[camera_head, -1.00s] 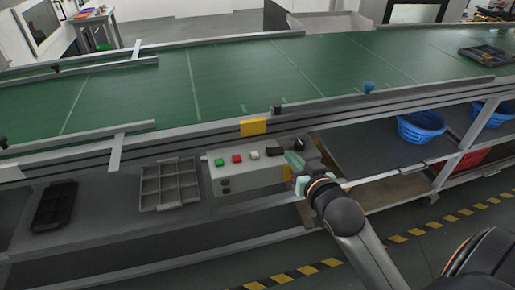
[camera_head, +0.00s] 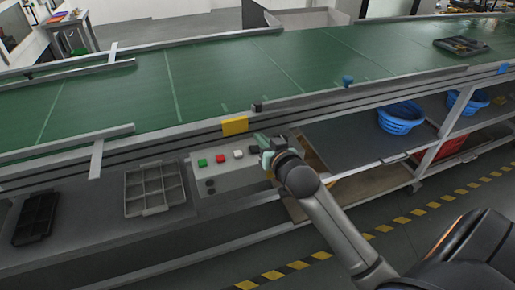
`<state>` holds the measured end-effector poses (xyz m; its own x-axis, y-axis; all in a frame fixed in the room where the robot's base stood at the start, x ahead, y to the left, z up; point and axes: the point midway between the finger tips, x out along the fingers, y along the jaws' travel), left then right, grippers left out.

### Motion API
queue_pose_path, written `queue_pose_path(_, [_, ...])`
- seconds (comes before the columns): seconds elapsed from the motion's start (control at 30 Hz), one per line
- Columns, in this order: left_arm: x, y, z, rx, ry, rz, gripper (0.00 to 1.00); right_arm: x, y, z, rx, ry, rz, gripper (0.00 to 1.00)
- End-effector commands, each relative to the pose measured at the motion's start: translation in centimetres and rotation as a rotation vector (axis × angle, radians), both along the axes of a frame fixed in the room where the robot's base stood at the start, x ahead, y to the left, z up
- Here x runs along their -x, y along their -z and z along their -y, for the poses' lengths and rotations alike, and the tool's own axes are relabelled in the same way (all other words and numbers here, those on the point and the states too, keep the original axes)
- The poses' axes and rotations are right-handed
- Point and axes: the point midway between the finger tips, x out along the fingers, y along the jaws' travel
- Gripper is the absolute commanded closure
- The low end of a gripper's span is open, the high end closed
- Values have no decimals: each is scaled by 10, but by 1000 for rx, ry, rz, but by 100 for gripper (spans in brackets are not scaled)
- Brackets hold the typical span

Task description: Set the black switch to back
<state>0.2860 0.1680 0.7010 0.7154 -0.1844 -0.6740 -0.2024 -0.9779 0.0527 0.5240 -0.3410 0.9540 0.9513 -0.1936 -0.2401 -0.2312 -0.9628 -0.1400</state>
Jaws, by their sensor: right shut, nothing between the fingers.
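The black switch (camera_head: 254,149) is on the top of the grey control box (camera_head: 228,178), to the right of the white button. It is small and partly hidden by my right gripper, so I cannot tell its setting. My right gripper (camera_head: 264,145) has pale green fingers, is shut and empty, and is at the right end of the box, right beside the switch. I cannot tell whether it touches the switch. My left gripper is not in view.
Green (camera_head: 202,162), red (camera_head: 220,158) and white (camera_head: 238,154) buttons line the box top. A yellow plate (camera_head: 235,126) is on the conveyor's (camera_head: 130,100) front rail, just behind the box. A grey divided tray (camera_head: 154,190) is left of the box. Blue baskets (camera_head: 401,118) are on the right shelf.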

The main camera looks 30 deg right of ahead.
Motion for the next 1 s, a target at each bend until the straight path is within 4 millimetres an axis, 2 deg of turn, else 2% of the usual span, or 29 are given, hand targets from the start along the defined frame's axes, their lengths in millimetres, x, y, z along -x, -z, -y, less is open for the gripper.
queue_pose_path(0.1, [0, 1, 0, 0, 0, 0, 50, -18, 8, 4, 1, 0, -2, 100])
queue_pose_path(0.2, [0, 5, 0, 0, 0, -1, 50, -15, 27, 0, -1, -1, -5, 100])
queue_pose_path(0.33, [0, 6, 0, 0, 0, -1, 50, -16, 38, -2, 0, -1, -2, 100])
queue_pose_path(0.8, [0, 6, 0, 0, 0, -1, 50, -16, 44, -3, 4, -1, -2, 100])
queue_pose_path(1.0, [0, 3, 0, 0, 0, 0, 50, -16, 52, -5, 108, 2, -27, 100])
